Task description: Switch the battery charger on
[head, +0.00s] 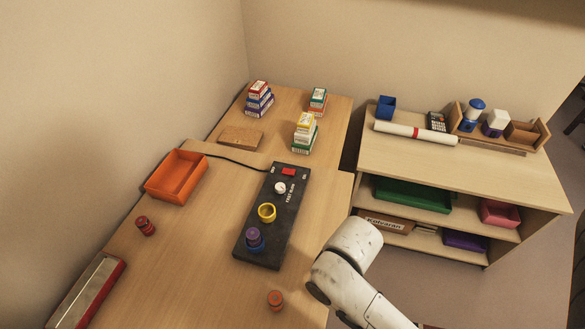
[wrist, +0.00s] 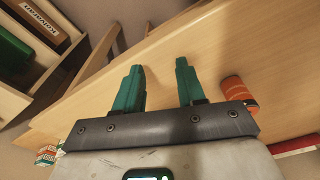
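The battery charger (head: 284,211) is a long black box on the desk in the head view. It has a red switch (head: 289,171) at its far end, a white knob (head: 280,187) with small lettering beside it, and a yellow ring-shaped holder (head: 267,212). A purple-blue round battery (head: 255,238) stands at its near end. The switch is too small to tell its position. My gripper (wrist: 160,68) has two green fingers, set apart with nothing between them, over bare wood in the wrist view. It is out of sight in the head view, and the charger is not visible in the wrist view.
An orange round battery (head: 275,299) stands on the near desk and shows right of my fingers in the wrist view (wrist: 239,95). A dark red one (head: 145,225) stands left, near an orange tray (head: 151,188). Stacked small boxes (head: 304,134) stand behind. A shelf unit (head: 455,179) is right.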

